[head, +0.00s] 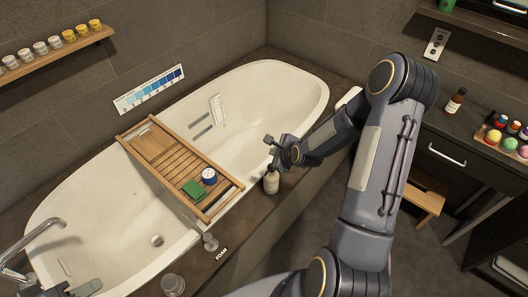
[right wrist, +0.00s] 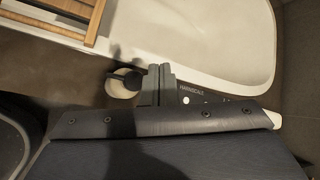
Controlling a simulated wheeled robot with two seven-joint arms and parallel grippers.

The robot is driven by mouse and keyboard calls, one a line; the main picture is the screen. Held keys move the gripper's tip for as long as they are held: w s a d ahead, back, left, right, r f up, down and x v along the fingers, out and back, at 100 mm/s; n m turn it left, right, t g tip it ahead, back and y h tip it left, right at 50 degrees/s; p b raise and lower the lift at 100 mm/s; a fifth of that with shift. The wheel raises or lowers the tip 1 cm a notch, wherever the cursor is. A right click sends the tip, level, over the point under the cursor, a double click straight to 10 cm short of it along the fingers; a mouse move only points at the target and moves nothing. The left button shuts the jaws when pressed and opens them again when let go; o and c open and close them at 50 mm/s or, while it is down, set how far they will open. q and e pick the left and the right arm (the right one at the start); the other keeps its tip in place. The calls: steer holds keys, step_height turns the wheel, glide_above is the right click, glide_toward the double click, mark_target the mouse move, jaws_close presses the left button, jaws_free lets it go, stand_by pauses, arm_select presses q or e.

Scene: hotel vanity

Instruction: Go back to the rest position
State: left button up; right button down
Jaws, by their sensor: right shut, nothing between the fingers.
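My right gripper (head: 272,146) is shut and empty, at the near rim of the bathtub, beside and just above a pale pump bottle (head: 271,182). In the right wrist view its closed fingers (right wrist: 159,72) point up the picture. The bottle with its dark pump top (right wrist: 122,83) is just left of the fingers; I cannot tell whether they touch. My right arm is stretched out over the floor and the tub ledge.
The white bathtub (head: 275,85) carries a wooden caddy (head: 165,150) with a green block (head: 194,190) and a blue-and-white round item (head: 209,176). A dark counter (head: 455,128) with a brown bottle (head: 456,101) and a wooden stool (head: 425,197) stand at right.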

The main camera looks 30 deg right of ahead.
steer(key=shift+r, duration=0.35)
steer(key=s+a+r+n+g, duration=0.1)
steer(key=s+a+r+n, duration=0.1)
steer(key=s+r+n, duration=0.45)
steer(key=s+a+r+n+g, duration=0.15)
steer(key=r+n, duration=0.25)
steer(key=r, duration=0.5)
steer(key=s+a+r+n+y, duration=0.1)
steer(key=s+a+r+n, duration=0.2)
steer(key=s+n, duration=0.4)
steer(key=s+a+r+n+g+y, duration=0.1)
steer(key=s+a+n, duration=0.4)
steer(key=s, duration=0.8)
step_height(320, 180, up, 2)
steer(key=shift+a+r+n+y, duration=0.15)
steer(key=shift+n+y, duration=0.45)
steer(key=shift+n, duration=0.45)
